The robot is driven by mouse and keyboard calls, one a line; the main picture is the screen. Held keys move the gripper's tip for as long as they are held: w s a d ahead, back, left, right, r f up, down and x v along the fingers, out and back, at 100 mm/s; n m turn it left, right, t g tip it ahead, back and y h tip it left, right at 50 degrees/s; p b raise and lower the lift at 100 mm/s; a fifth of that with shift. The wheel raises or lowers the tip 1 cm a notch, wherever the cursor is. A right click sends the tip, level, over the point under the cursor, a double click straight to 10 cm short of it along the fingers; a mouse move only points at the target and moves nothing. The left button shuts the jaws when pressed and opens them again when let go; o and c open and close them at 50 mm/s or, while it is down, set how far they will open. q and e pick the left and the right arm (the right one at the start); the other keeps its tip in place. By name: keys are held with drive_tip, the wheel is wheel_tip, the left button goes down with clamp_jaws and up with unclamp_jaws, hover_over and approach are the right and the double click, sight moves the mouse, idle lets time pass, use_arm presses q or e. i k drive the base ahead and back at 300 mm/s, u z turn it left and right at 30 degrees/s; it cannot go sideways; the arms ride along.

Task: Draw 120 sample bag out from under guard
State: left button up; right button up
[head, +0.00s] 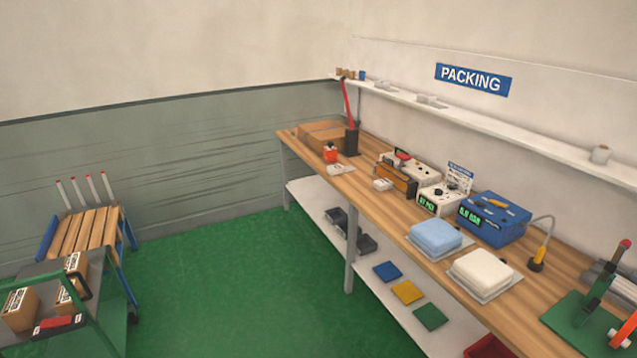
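I cannot make out a bag marked 120 or a guard in the head view. The long wooden bench (365,205) runs along the right wall. On it are a light blue pad (436,234) and a white pad (482,268), each on a thin tray. An orange and dark device (397,180) stands farther back, beside a white device with dials (418,168). A white unit with a green display (439,199) and a blue unit with a green display (493,218) stand behind the pads. Neither of my grippers is in view.
A green cart (100,318) with cartons stands at lower left, before a slatted wooden platform (88,230). Open green floor (235,285) lies between cart and bench. A green-based fixture (590,315) is at far right. Blue, yellow and green squares lie on the lower shelf (378,292).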

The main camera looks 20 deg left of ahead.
sight(382, 184)
drive_tip(key=u, duration=0.8)
drive_tip(key=i, duration=3.15)
drive_tip(key=z, duration=0.75)
